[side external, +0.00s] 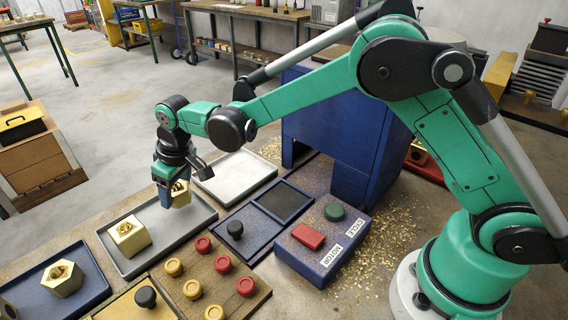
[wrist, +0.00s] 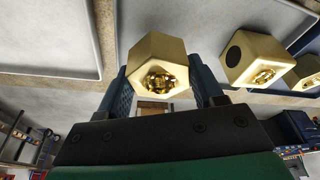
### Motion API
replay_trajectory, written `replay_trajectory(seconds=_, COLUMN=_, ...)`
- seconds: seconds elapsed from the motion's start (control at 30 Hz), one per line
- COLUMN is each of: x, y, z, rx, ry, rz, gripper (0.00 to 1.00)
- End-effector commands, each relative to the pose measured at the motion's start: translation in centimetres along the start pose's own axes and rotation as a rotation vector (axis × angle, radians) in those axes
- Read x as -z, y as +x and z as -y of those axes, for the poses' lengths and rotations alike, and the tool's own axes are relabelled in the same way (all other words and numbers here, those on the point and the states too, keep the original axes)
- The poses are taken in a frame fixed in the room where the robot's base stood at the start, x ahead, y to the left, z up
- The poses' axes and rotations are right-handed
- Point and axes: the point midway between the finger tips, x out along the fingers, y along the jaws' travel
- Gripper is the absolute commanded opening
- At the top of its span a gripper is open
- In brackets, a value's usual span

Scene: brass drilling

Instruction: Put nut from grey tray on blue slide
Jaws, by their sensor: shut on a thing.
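My gripper (side external: 171,197) is over the far part of the grey tray (side external: 204,222), pointing down, its blue fingers shut on a brass nut (side external: 183,192). In the wrist view the held nut (wrist: 152,52) sits between the two fingers, its threaded hole facing the camera. I cannot tell its exact height above the tray. Another brass nut (side external: 129,236) stands in the near part of the grey tray; in the wrist view a nut (wrist: 246,62) shows to the right. The blue slide (side external: 262,226), with a black knob and a dark pad, lies right of the tray, apart from my gripper.
A pale empty tray (side external: 232,177) lies behind. A blue tray (side external: 92,296) with a brass nut (side external: 62,277) is at the near left. A wooden board (side external: 235,307) with red and yellow knobs, a blue button box (side external: 310,262) and a blue housing (side external: 345,140) flank the slide.

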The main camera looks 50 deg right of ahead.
Motion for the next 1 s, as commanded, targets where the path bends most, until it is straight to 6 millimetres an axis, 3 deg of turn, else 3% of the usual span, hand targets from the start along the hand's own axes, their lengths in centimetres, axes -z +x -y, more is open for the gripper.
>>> replay_trajectory(seconds=0.2, x=1.8, y=-6.6, z=0.0, rx=0.0, ry=0.0, rz=0.0, gripper=0.0)
replay_trajectory(seconds=0.4, x=3.2, y=-11.8, z=0.0, rx=0.0, ry=0.0, rz=0.0, gripper=0.0)
replay_trajectory(seconds=0.53, x=3.9, y=-14.1, z=0.0, rx=0.0, ry=0.0, rz=0.0, gripper=0.0)
replay_trajectory(seconds=0.77, x=4.4, y=-16.2, z=-0.1, rx=0.0, ry=0.0, rz=0.0, gripper=0.0)
replay_trajectory(seconds=0.87, x=3.8, y=-17.1, z=-0.9, rx=0.0, ry=-0.004, rz=0.002, gripper=0.0)
replay_trajectory(seconds=1.0, x=1.5, y=-18.7, z=-3.2, rx=0.005, ry=-0.016, rz=0.005, gripper=0.0)
